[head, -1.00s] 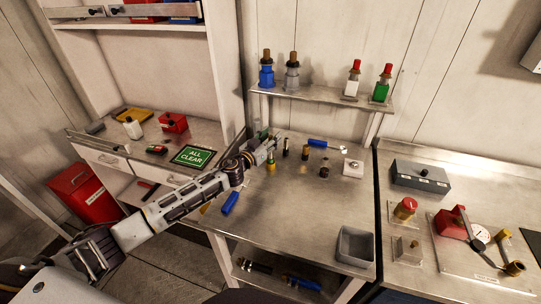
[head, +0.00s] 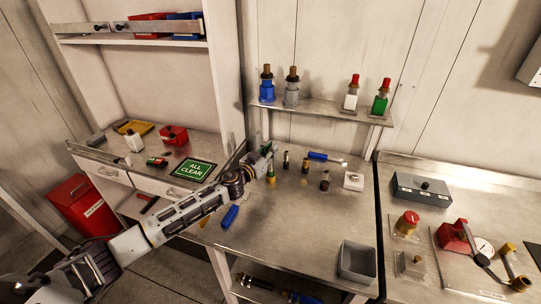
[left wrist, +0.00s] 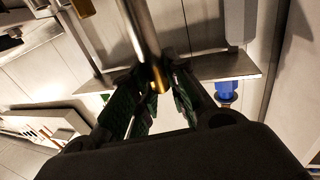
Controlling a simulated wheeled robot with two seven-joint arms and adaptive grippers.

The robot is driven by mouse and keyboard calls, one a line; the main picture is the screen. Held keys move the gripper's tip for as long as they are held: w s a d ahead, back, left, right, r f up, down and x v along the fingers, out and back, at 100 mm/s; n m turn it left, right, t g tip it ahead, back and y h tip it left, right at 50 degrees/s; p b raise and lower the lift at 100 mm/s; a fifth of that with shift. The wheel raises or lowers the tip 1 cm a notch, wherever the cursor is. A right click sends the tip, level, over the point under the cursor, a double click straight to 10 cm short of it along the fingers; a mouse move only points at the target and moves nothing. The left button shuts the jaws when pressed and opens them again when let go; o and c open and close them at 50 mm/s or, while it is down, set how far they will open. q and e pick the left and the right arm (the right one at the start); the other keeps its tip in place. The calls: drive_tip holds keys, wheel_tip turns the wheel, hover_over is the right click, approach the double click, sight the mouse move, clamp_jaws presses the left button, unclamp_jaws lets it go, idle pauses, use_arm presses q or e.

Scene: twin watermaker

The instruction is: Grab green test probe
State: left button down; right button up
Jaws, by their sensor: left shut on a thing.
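My left gripper (head: 268,149) is shut above the back left of the steel bench (head: 290,225), by the shelf's left post. In the left wrist view, its dark green-looking fingers (left wrist: 155,88) close around a slim metal shaft with a brass end (left wrist: 158,78). I take it for the green test probe. Its handle is mostly hidden, and I cannot separate its green from the finger pads. In the head view only a small dark green patch shows at the fingertips. My right gripper is not in view.
Small brass and dark cylinders (head: 271,174) stand beside the gripper. Blue-handled tools lie behind them (head: 318,156) and at front left (head: 230,217). A shelf (head: 318,111) with coloured connectors overhangs the back. A grey bin (head: 357,261) stands front right; the bench's middle is clear.

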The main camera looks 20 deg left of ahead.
use_arm(q)
drive_tip(key=shift+r+p, duration=0.65)
drive_tip(key=shift+r, duration=4.25)
